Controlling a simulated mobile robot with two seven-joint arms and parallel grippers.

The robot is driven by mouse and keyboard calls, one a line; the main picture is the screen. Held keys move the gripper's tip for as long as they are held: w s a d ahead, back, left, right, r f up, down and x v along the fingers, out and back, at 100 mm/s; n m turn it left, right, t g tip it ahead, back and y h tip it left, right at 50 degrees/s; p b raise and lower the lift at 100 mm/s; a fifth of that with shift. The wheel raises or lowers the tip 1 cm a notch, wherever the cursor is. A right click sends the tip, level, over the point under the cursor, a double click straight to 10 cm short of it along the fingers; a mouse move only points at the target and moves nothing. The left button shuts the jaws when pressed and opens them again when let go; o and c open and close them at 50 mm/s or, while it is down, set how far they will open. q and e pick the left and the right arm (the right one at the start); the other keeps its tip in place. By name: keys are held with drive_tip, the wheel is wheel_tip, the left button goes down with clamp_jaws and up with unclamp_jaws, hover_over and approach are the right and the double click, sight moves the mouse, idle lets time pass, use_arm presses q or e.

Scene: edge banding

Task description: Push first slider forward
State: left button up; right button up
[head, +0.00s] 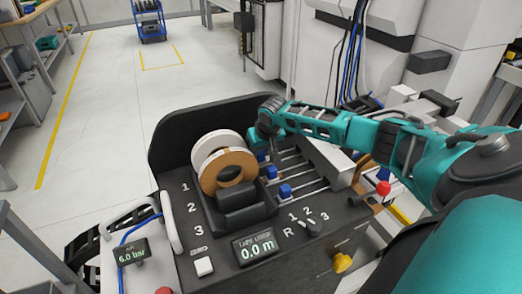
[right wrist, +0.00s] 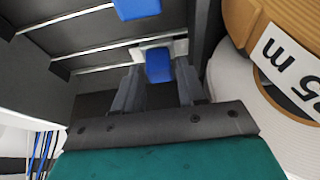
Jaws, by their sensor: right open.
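Several blue slider knobs ride on metal rails on the dark machine panel. The farthest, by its place in row 1, is the first slider (head: 261,156); the second slider (head: 271,172) and third slider (head: 285,190) sit nearer. My right gripper (head: 258,143) is low at the far end, right by the first slider. In the right wrist view, my open right gripper (right wrist: 158,82) has its two dark fingers on either side of a blue knob, the first slider (right wrist: 159,66), near the fingertips. Contact cannot be told. Another blue knob (right wrist: 137,8) shows at the top. My left gripper is out of view.
White and brown tape rolls (head: 228,170) stand just left of the sliders, close to my right gripper. A grey block (head: 325,160) lies at the rails' right ends. A display (head: 258,246) and selector knob (head: 314,228) are at the panel's front.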

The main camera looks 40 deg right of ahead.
drive_tip(key=c, duration=0.5)
clamp_jaws()
